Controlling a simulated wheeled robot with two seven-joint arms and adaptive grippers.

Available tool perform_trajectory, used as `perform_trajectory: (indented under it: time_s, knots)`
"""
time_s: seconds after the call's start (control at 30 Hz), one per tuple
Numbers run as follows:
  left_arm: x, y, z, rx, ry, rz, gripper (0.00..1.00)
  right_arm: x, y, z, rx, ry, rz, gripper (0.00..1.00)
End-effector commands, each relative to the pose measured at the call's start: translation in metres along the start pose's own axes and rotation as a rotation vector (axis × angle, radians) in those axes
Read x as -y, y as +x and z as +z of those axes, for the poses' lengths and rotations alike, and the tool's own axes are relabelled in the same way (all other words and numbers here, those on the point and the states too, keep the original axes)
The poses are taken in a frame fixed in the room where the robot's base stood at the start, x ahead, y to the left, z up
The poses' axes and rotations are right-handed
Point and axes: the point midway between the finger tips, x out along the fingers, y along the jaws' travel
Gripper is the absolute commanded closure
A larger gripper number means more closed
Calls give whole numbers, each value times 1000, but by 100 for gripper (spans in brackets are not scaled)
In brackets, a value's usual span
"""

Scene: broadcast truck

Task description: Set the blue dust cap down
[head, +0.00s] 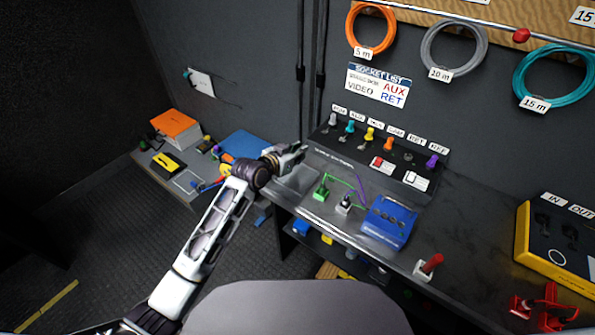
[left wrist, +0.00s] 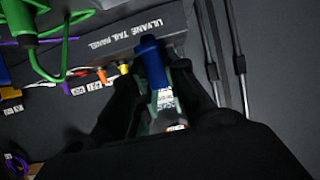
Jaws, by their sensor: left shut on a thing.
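My left gripper (head: 291,156) is above the back left of the grey counter, near the left end of the tail panel (head: 372,160). In the left wrist view the gripper (left wrist: 165,80) is shut on the blue dust cap (left wrist: 151,62), a short blue cylinder that sticks out past the fingertips. The cap's lower part is hidden between the dark fingers. In the head view I cannot make out the cap at the gripper. My right gripper is not in view.
A clear shallow tray (head: 297,182) lies on the counter just below the gripper. Green (head: 322,190) and grey connectors and a blue box (head: 389,222) stand to its right. A yellow case (head: 552,248) is far right. A cluttered side shelf (head: 150,160) is at left.

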Motion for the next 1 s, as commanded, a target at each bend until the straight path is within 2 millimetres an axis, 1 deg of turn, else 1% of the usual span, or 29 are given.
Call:
perform_trajectory:
  time_s: [0.03, 0.1, 0.23, 0.4, 0.6, 0.73, 0.87, 1.0]
  knots:
    - [0, 3, 8, 2, -2, 0, 100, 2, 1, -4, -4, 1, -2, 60]
    - [0, 7, 18, 3, -2, 0, 100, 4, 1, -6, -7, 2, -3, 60]
    - [0, 13, 31, 1, -2, 0, 100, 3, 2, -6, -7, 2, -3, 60]
    - [0, 16, 38, -1, -1, 1, 100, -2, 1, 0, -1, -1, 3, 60]
    - [0, 16, 38, -1, 0, 1, 100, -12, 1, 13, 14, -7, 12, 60]
    - [0, 16, 39, 0, -1, 0, 100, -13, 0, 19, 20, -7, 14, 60]
    - [0, 20, 49, 1, -1, 0, 100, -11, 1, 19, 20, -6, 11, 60]
    - [0, 26, 63, 2, -1, 0, 100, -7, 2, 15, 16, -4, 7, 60]
